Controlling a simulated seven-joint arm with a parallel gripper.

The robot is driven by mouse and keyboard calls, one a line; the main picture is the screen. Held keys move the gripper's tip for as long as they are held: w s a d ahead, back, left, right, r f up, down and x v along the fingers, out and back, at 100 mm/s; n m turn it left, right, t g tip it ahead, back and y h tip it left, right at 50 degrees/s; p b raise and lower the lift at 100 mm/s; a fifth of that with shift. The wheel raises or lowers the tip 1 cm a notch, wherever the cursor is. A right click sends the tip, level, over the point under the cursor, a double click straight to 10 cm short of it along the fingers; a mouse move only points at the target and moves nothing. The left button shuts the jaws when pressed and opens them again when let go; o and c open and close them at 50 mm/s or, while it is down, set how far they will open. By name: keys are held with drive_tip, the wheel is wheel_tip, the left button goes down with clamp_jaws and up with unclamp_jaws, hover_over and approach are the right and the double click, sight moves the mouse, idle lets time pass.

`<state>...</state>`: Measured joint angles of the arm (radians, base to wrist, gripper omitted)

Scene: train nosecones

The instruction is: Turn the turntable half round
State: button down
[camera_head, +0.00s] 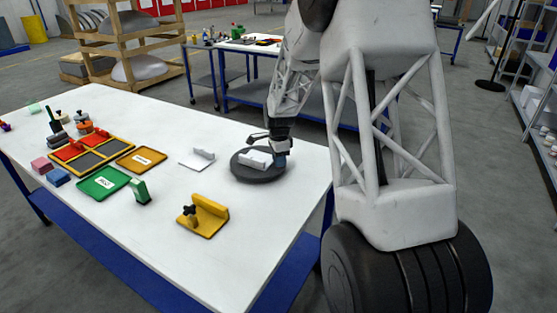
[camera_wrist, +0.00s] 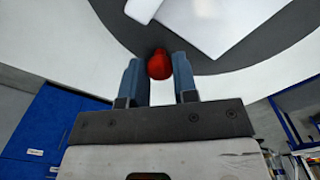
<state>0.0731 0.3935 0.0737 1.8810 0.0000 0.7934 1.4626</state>
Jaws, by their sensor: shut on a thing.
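The turntable (camera_head: 243,174) is a dark grey disc on the white table, with a white block (camera_head: 256,160) on top. In the wrist view, the disc (camera_wrist: 265,42) fills the upper part and the white block (camera_wrist: 208,22) lies beyond my fingers. A red knob (camera_wrist: 159,64) stands at the disc's near edge. My gripper (camera_head: 280,159) is at the right edge of the turntable in the head view. In the wrist view, my gripper (camera_wrist: 158,78) has its two fingers on either side of the red knob and is shut on it. The knob is hidden in the head view.
A white plate with an upright piece (camera_head: 197,159) lies left of the turntable, and a yellow fixture (camera_head: 204,214) stands nearer the front. Green (camera_head: 102,183) and orange (camera_head: 141,159) trays lie further left. The table's right edge is close to the turntable.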

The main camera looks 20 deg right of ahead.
sight(268, 149)
drive_tip(key=shift+w, duration=0.1)
drive_tip(key=shift+w+d+n, duration=0.5)
drive_tip(key=shift+w+n, duration=0.25)
drive_tip(key=shift+n, duration=0.4)
drive_tip(key=shift+w+d+n, duration=0.45)
drive_tip(key=shift+w+n, duration=0.3)
drive_tip(key=shift+n, duration=0.4)
drive_tip(key=shift+w+d+n, duration=0.2)
drive_tip(key=shift+w+n, duration=0.75)
drive_tip(key=shift+n, duration=0.25)
drive_tip(key=shift+w+n, duration=0.95)
drive_tip(key=shift+n, duration=0.25)
drive_tip(key=shift+w+a+n, duration=0.25)
drive_tip(key=shift+w+n, duration=0.55)
drive_tip(key=shift+n, duration=0.3)
drive_tip(key=shift+w+a+n, duration=0.2)
drive_tip(key=shift+w+n, duration=0.6)
drive_tip(key=shift+n, duration=0.3)
drive_tip(key=shift+w+a+n, duration=0.3)
drive_tip(key=shift+w+n, duration=0.2)
drive_tip(key=shift+n, duration=0.2)
drive_tip(key=shift+w+a+n, duration=0.25)
drive_tip(key=shift+w+n, duration=0.2)
drive_tip(key=shift+n, duration=0.25)
drive_tip(key=shift+w+a+n, duration=0.45)
drive_tip(key=shift+a+n, duration=0.1)
drive_tip(key=shift+n, duration=0.35)
